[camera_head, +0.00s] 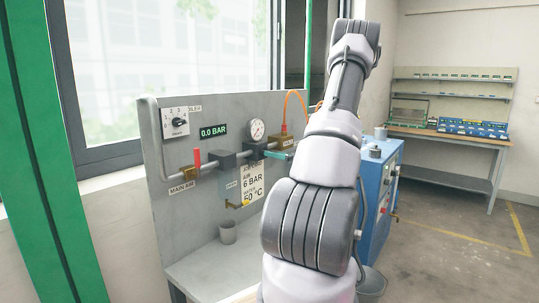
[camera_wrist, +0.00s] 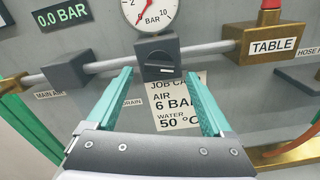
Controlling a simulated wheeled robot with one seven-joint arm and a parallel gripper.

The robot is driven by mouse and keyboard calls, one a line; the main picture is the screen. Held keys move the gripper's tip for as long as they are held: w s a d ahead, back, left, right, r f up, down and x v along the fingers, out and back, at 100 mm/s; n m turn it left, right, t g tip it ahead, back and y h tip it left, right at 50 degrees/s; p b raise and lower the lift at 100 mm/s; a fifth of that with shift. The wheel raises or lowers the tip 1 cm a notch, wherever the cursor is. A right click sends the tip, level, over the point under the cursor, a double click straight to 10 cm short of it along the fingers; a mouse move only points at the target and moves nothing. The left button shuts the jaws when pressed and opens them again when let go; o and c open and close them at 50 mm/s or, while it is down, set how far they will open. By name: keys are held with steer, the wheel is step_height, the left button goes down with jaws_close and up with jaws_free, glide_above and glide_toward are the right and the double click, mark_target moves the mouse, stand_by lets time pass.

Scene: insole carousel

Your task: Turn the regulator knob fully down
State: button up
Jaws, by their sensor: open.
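The regulator is a dark grey block (camera_wrist: 158,50) on the pipe below the gauge, and its knob (camera_wrist: 160,72) with a pale mark faces me in the wrist view. In the head view the regulator (camera_head: 256,151) sits just left of a teal finger. My gripper (camera_wrist: 157,73) is open, with its two teal fingers on either side of the knob and gaps visible on both sides. It shows only partly in the head view (camera_head: 281,155), mostly hidden by my arm. Whether the fingertips reach as deep as the knob I cannot tell.
The pressure gauge (camera_wrist: 150,8) is above the regulator. The display (camera_wrist: 62,14) reads 0.0 BAR. The brass TABLE valve (camera_wrist: 268,43) is to the right, another dark block (camera_wrist: 68,68) to the left. The MAIN AIR valve (camera_head: 197,166) has an upright red handle. A job card (camera_wrist: 177,110) hangs below.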

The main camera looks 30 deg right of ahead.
steer(key=x, duration=0.3)
steer(key=shift+w+a, duration=0.1)
steer(key=shift+w, duration=0.15)
jaws_close()
